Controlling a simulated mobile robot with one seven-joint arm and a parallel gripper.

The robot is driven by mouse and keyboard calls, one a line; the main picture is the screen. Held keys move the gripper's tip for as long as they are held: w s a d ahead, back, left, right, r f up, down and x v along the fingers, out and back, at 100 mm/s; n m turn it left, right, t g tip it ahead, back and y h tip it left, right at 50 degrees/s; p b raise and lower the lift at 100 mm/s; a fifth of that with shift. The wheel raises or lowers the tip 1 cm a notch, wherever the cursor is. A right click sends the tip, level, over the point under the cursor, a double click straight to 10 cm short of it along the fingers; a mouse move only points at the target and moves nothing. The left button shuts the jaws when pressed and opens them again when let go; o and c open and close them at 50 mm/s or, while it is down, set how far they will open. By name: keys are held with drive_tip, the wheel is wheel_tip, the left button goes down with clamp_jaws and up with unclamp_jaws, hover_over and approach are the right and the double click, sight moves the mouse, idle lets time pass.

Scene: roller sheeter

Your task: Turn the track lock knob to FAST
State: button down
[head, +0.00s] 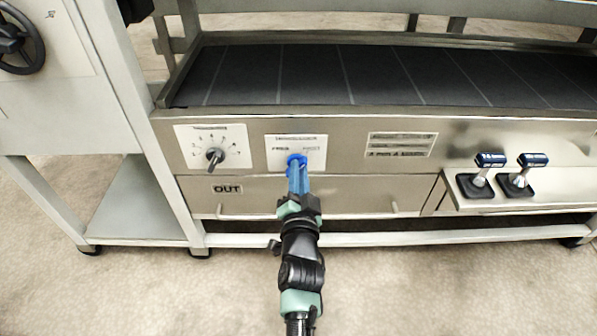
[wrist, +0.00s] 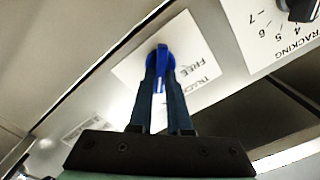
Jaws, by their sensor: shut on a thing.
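The blue track lock knob (head: 297,159) sits on a white label plate (head: 284,158) on the machine's front panel. The plate shows FREE at left and a second, blurred word at right. My gripper (head: 298,172) reaches up from below, and its blue fingers are shut on the knob. In the wrist view the knob (wrist: 161,60) stands between the fingertips of my gripper (wrist: 160,82), with FREE readable beside it. The fingers hide part of the knob, so its exact pointing direction is hard to tell.
A black tracking dial (head: 214,155) is left of the knob. A drawer with a long handle (head: 235,216) lies below. Two levers (head: 488,162) stand at right. The dark belt (head: 380,75) runs above. Open floor lies in front.

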drive_tip(key=shift+f+m, duration=0.1)
drive_tip(key=shift+m, duration=0.3)
drive_tip(key=c, duration=0.9)
unclamp_jaws()
drive_tip(key=shift+o, duration=0.2)
drive_tip(key=s+p, duration=0.2)
drive_tip(key=s, duration=1.1)
